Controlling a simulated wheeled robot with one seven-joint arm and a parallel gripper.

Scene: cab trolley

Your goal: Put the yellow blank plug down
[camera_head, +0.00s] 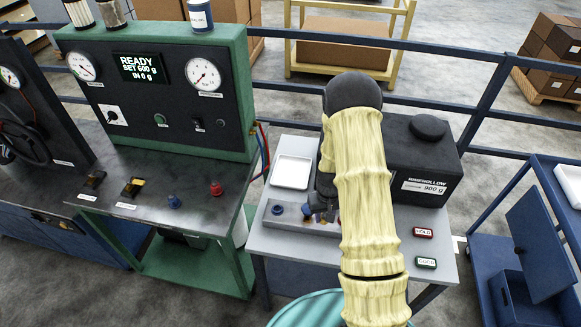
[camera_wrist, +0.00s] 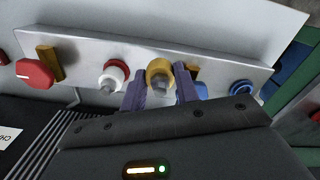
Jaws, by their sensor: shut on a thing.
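The yellow blank plug (camera_wrist: 160,72), a brass-yellow ring with a grey hex end, is between the two purple-grey fingers of my gripper (camera_wrist: 160,88) in the wrist view. My gripper is shut on it. In the head view my gripper (camera_head: 322,210) is low over the long grey tray (camera_head: 268,219) on the side table, and my arm hides part of the tray. I cannot tell whether the plug touches the tray. In the wrist view a red-and-white plug (camera_wrist: 112,76) is to its left and a blue plug (camera_wrist: 241,88) to its right.
A red knob (camera_wrist: 35,74) and a brass piece (camera_wrist: 50,62) are at the tray's far left in the wrist view. A white dish (camera_head: 292,172) and a black box (camera_head: 425,165) stand behind my gripper. The green bench (camera_head: 150,90) is at left.

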